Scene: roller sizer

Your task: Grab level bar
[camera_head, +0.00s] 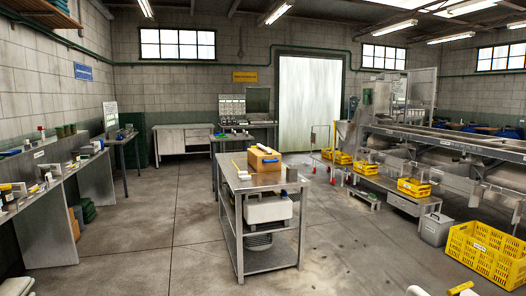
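A steel work table (267,181) stands in the middle of the room. A thin pale yellow and white bar (240,168) lies along the left part of its top; it may be the level bar, but it is too small to tell for sure. An orange-brown box (264,161) sits to its right on the same top. White shapes at the bottom left corner and bottom right edge may be parts of my arms.
A cluttered bench (48,209) runs along the left wall. A conveyor machine (446,143) fills the right side, with a large yellow crate (486,252) and a grey bin (436,229) in front. Open concrete floor (150,245) surrounds the middle table.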

